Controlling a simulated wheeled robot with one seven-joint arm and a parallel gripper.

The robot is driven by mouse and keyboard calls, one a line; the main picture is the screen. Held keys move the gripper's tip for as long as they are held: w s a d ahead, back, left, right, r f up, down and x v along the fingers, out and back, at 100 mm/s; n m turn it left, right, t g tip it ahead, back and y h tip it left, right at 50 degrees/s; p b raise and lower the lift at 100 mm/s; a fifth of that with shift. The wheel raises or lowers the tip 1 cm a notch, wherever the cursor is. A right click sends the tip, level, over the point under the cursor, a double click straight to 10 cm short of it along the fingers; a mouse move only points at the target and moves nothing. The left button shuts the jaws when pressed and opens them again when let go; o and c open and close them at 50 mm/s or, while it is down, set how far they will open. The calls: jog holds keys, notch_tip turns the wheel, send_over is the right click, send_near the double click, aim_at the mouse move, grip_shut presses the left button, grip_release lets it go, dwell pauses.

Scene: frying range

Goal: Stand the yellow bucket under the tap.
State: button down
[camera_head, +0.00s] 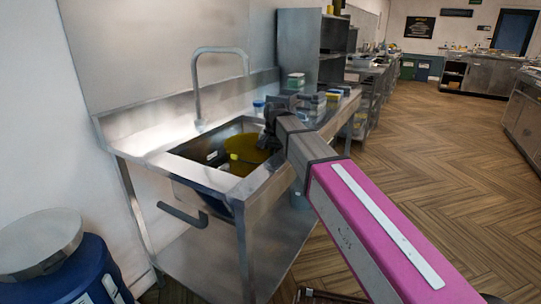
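The tap (196,88) is a tall grey arched spout at the back of a steel sink (224,186), and its end hangs toward the basin. A dull yellow rounded thing, which looks like the yellow bucket (249,147), is in the basin, low and to the right of the sink's middle. My gripper (266,142) reaches down at the basin's right side, beside or over the yellow thing. Its dark wrist and fingers overlap the bucket's right edge. I cannot tell whether the fingers are open or shut, or whether they touch the bucket.
Small boxes and containers (311,100) stand on the counter right of the sink. Brighter yellow and dark small things lie in the basin. A blue drum (75,272) with a grey lid stands at the lower left. The wooden floor (441,164) at right is clear.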

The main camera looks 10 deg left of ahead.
jog(key=shift+f, duration=0.15)
jog(key=c, duration=1.3)
grip_release()
jog(key=r, duration=0.8)
jog(key=d+r, duration=0.1)
jog(key=r, duration=0.3)
jog(key=shift+d+r, duration=0.1)
